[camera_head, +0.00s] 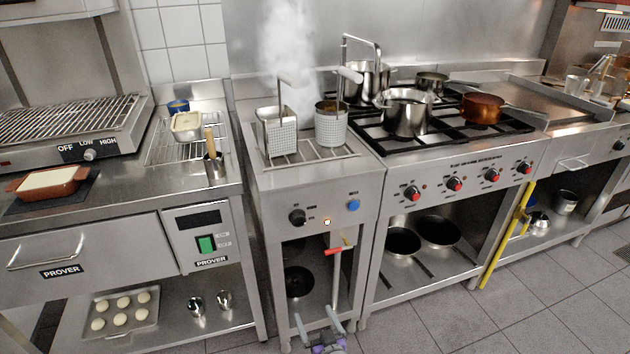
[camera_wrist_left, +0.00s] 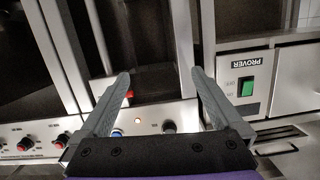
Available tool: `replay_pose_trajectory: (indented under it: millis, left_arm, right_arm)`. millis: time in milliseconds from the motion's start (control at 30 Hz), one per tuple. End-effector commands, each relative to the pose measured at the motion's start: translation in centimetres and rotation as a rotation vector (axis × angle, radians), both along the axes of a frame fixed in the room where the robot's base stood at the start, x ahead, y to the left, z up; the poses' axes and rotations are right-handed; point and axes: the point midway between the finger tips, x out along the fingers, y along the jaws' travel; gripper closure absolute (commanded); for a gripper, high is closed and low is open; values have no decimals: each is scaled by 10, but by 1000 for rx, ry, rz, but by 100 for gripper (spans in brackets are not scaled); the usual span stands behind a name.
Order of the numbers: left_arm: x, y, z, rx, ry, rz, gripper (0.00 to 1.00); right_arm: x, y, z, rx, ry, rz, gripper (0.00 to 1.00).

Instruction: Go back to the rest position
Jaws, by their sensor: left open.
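My left gripper (camera_head: 322,325) shows at the bottom middle of the head view, low in front of the fryer-like unit (camera_head: 263,204). Its two grey fingers (camera_wrist_left: 160,88) are spread apart in the left wrist view, with nothing between them. The red-handled valve (camera_head: 333,251) hangs under that panel, above the gripper in the head view. My right gripper is not in either view.
A stove (camera_head: 450,158) with several pots stands to the right. A counter (camera_head: 120,205) with a grill and a green-switched prover (camera_head: 206,243) stands to the left. A yellow bar (camera_head: 508,235) leans at the stove's right. Tiled floor (camera_head: 490,310) is clear at front right.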

Motion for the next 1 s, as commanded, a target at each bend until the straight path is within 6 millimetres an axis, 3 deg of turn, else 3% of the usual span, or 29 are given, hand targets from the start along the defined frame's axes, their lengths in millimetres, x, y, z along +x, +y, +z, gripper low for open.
replay_pose_trajectory:
  millis: [267, 400, 533, 767, 1000]
  left_arm:
    - [-18, 86, 44, 31, 265, 92, 0]
    - [-50, 130, 65, 29, 433, 110, 0]
    - [-90, 161, 81, 9, 580, 99, 0]
    - [-176, 192, 98, -62, 795, 16, 0]
    - [-254, 193, 103, -149, 919, -116, 0]
  right_arm:
    - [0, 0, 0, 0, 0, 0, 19]
    - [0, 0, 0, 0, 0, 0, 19]
    - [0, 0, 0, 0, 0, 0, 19]
    - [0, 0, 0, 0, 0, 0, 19]
    - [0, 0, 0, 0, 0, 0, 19]
